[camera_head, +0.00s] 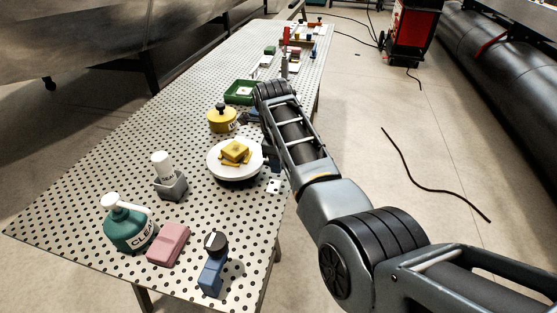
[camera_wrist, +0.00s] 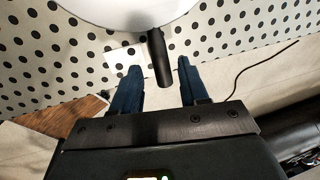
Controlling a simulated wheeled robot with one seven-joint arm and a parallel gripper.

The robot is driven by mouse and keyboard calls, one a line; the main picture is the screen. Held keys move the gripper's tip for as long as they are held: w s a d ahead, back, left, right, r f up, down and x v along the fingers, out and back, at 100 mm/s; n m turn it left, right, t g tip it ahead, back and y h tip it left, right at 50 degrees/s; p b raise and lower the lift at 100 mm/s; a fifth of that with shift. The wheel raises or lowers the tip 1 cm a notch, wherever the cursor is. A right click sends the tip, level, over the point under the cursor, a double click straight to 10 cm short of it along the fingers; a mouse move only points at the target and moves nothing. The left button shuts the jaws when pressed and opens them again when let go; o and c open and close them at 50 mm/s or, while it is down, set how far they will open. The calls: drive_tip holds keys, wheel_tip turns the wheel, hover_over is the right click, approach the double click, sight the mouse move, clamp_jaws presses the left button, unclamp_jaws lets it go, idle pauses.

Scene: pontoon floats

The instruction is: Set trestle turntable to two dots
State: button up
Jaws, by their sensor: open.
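The turntable is a round white disc (camera_head: 221,171) on a dark base, standing on the perforated table, with yellow blocks (camera_head: 235,152) on top. In the wrist view, the white disc (camera_wrist: 120,12) shows at the top edge. A dark handle (camera_wrist: 157,45) sticks out from its rim towards me. My gripper (camera_wrist: 158,64) is open, its two dark blue fingers on either side of the handle's end, with a visible gap on each side. A white marker with dark dots (camera_head: 273,186) lies beside the disc; its dot count is too small to read.
Near the disc are a yellow weight-like pot (camera_head: 221,119), a grey holder with a white bottle (camera_head: 171,184), a green cleaner bottle (camera_head: 128,228), a pink block (camera_head: 168,244) and a blue stand (camera_head: 212,273). A green tray (camera_head: 239,92) stands further back. The table's right edge is close.

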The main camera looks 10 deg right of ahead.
wheel_tip(320, 180, up, 7)
drive_tip(key=s, duration=0.1)
drive_tip(key=shift+s+a+f, duration=0.15)
drive_tip(key=shift+a, duration=0.15)
